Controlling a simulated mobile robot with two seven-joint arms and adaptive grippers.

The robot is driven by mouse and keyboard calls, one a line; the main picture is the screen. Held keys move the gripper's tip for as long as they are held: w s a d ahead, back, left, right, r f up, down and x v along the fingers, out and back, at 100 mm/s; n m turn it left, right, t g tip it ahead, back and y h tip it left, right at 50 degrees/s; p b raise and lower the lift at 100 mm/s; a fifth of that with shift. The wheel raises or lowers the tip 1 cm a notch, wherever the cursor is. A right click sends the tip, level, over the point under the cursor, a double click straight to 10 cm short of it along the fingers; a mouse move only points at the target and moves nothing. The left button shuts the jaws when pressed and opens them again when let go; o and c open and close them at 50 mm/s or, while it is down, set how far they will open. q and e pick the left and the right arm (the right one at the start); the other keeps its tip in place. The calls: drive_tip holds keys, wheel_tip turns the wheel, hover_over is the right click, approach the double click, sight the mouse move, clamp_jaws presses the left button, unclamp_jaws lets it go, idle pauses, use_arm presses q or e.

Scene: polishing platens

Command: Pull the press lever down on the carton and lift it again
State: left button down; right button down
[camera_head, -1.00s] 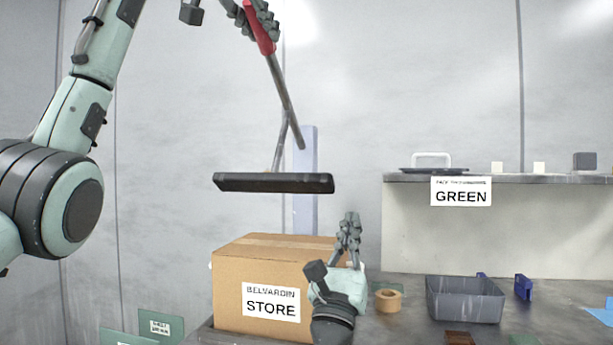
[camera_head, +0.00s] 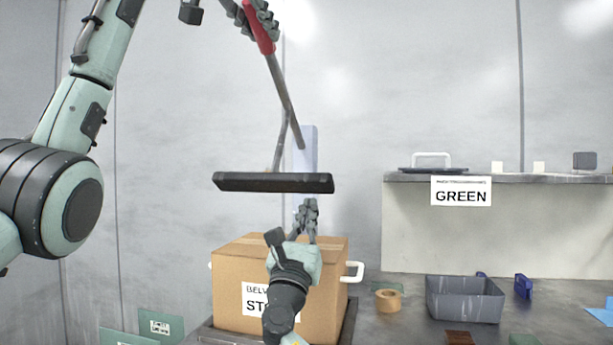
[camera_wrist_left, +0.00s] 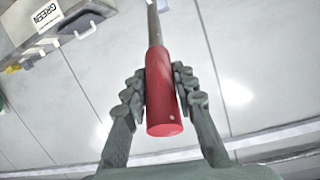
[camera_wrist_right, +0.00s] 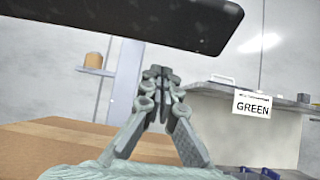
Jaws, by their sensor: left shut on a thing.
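The press lever is a grey bar with a red handle (camera_head: 260,28), slanting up to the left in the head view. My left gripper (camera_head: 252,12) is shut on the handle, which also shows between its fingers in the left wrist view (camera_wrist_left: 163,95). The black press plate (camera_head: 272,183) hangs level, with a clear gap above the carton. The closed brown carton (camera_head: 230,270), labelled STORE, has white side handles. My right gripper (camera_head: 306,212) is shut and empty above the carton, under the plate; its fingertips meet in the right wrist view (camera_wrist_right: 158,78).
The carton stands on a dark base (camera_head: 349,318). To its right on the bench are a tape roll (camera_head: 388,300), a grey bin (camera_head: 465,299) and small blue items. A raised shelf (camera_head: 550,179) labelled GREEN stands at the back right. Green cards (camera_head: 160,325) are at lower left.

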sight(306, 193)
drive_tip(key=shift+s+a+r, duration=0.15)
drive_tip(key=shift+s+r, duration=0.2)
drive_tip(key=shift+s, duration=0.15)
drive_tip(key=shift+s+a+r, duration=0.15)
drive_tip(key=shift+s+r, duration=0.15)
drive_tip(key=shift+s, duration=0.2)
use_arm(q)
drive_tip(key=shift+w, duration=0.1)
drive_tip(key=shift+w+f, duration=0.1)
use_arm(e)
drive_tip(key=shift+s+a+r, duration=0.1)
drive_tip(key=shift+s+r, duration=0.25)
drive_tip(key=shift+r, duration=0.55)
use_arm(q)
drive_tip(key=c, duration=1.3)
unclamp_jaws()
drive_tip(key=shift+f, duration=0.1)
drive_tip(key=shift+o, duration=0.5)
drive_tip(key=shift+s+r, duration=0.2)
